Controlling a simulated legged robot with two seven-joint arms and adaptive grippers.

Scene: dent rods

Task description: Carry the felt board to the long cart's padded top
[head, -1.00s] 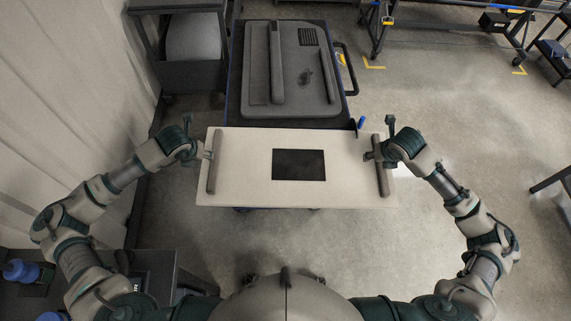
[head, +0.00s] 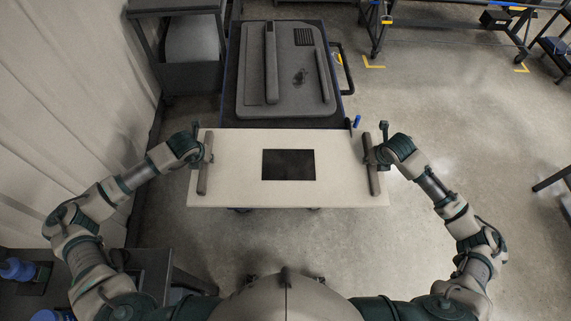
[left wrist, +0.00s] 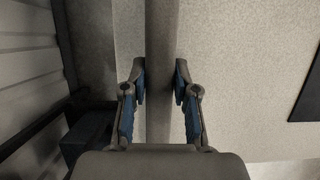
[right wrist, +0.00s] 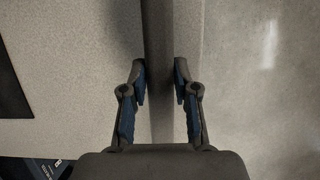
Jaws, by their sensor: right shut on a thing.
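The felt board (head: 235,150) is a pale flat board with a black rectangle in its middle and a grey bar handle near each end. It is level in front of my body in the head view. My left gripper (head: 208,158) has its fingers closed on either side of the left bar (left wrist: 162,60). My right gripper (head: 370,157) is shut on the right bar (right wrist: 157,50). The long cart (head: 229,85) stands beyond the board, with a dark grey raised panel (head: 295,80) on top. The board hides the cart's near end.
A dark shelf cart (head: 190,50) stands left of the long cart, by the pale wall curtain (head: 70,100). A small blue item (head: 357,122) sits at the cart's near right corner. The floor (head: 450,140) to the right is open. Wheeled frames (head: 450,22) stand at the back.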

